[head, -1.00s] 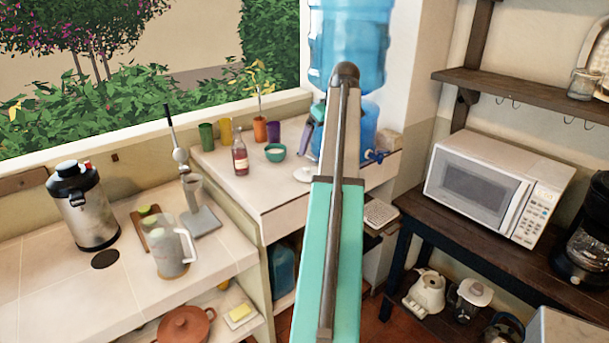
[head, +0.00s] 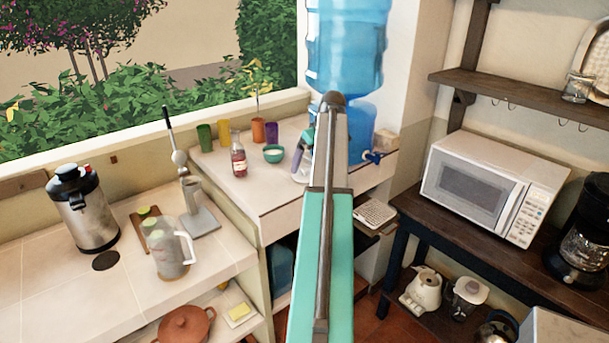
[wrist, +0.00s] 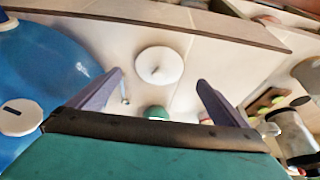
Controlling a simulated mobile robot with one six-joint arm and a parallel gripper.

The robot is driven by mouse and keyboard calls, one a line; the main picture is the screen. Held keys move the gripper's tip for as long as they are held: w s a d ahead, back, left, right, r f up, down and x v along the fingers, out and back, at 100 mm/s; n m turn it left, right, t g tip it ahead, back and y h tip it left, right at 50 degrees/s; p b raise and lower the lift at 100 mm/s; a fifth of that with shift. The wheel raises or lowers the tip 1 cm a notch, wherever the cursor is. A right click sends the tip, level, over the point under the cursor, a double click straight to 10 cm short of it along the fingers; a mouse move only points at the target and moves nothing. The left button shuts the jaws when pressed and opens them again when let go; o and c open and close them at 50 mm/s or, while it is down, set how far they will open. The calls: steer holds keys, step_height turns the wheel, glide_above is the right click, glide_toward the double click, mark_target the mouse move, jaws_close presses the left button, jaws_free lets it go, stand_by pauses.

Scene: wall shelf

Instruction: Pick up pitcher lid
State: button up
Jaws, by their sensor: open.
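The pitcher lid (wrist: 160,66) is a round white disc with a small knob. In the wrist view it lies on the pale counter, ahead of and between my fingertips, not held. My gripper (wrist: 161,80) is open, its two purple-grey fingers spread apart with nothing between them. In the head view my gripper (head: 302,160) is over the counter near the water dispenser, partly hidden by my arm, and the lid cannot be made out there. The clear pitcher (head: 170,252) stands lidless on the lower tiled counter at left.
The blue water dispenser (head: 347,50) stands close to my gripper. A green bowl (head: 273,154), a bottle (head: 239,160) and coloured cups are on the same counter. A microwave (head: 492,188) is on the right shelf.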

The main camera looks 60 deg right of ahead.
mark_target(307, 169)
steer(key=shift+f, duration=0.2)
steer(key=shift+w+f, duration=0.15)
steer(key=shift+d+p+x, duration=0.2)
steer(key=shift+p+x, duration=0.9)
steer(key=shift+x, duration=0.1)
steer(key=shift+p+x, duration=0.35)
steer(key=shift+x, duration=0.9)
steer(key=shift+w, duration=0.1)
steer(key=c, duration=1.1)
